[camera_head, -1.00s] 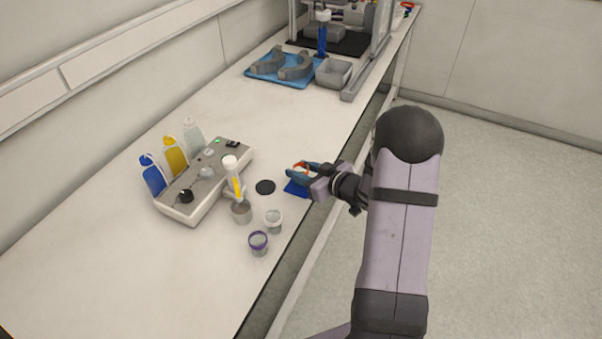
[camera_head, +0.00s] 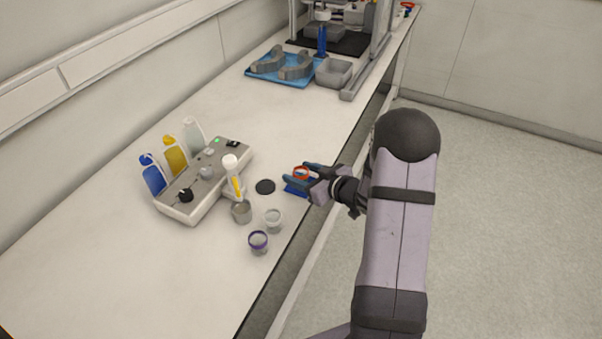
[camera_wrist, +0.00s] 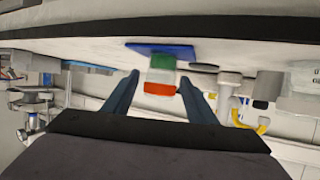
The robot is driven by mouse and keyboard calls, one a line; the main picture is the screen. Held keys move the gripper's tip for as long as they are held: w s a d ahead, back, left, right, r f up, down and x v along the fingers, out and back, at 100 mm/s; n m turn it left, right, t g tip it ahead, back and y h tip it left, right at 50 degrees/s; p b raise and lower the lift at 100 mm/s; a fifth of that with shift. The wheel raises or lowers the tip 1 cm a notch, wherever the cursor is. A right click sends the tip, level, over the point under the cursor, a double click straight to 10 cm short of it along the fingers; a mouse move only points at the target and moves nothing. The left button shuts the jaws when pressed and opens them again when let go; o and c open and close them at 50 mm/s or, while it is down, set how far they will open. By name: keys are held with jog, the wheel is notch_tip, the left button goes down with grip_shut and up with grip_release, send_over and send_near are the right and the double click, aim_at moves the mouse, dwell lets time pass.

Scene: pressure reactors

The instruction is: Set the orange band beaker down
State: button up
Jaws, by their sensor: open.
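The orange band beaker (camera_head: 301,174) stands on a blue square mat (camera_head: 291,190) near the front edge of the bench. In the wrist view the beaker (camera_wrist: 160,84) shows an orange band and a green part, with its base against the blue mat (camera_wrist: 150,51). My gripper (camera_head: 300,175) is open, with one finger on each side of the beaker. In the wrist view a gap shows between each finger and the beaker.
A black disc (camera_head: 265,187) lies left of the mat. A purple-rimmed beaker (camera_head: 258,241), a white-rimmed beaker (camera_head: 273,219) and a grey cup (camera_head: 241,211) stand nearby. A control box (camera_head: 203,180) with several bottles is further left. Bare bench lies behind the mat.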

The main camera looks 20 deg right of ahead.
jog(key=shift+r, duration=0.25)
jog(key=shift+s+d, duration=0.15)
jog(key=shift+s, duration=0.15)
jog(key=s+d+r+m+g+h, duration=0.1)
jog(key=s+d+r+g+h, duration=0.15)
jog(key=s+d+h, duration=0.45)
jog(key=s+a+f+m+g+y, duration=0.1)
jog(key=s+a+g, duration=0.4)
jog(key=s, duration=0.6)
jog(key=s+a+m+g+y, duration=0.1)
jog(key=s+a+g, duration=0.4)
jog(key=s+a, duration=0.5)
jog(key=shift+s+a+f+m+b, duration=0.35)
jog(key=shift+s+m, duration=0.35)
jog(key=shift+s, duration=0.3)
notch_tip(320, 180, up, 7)
jog(key=p, duration=0.7)
jog(key=shift+r, duration=0.15)
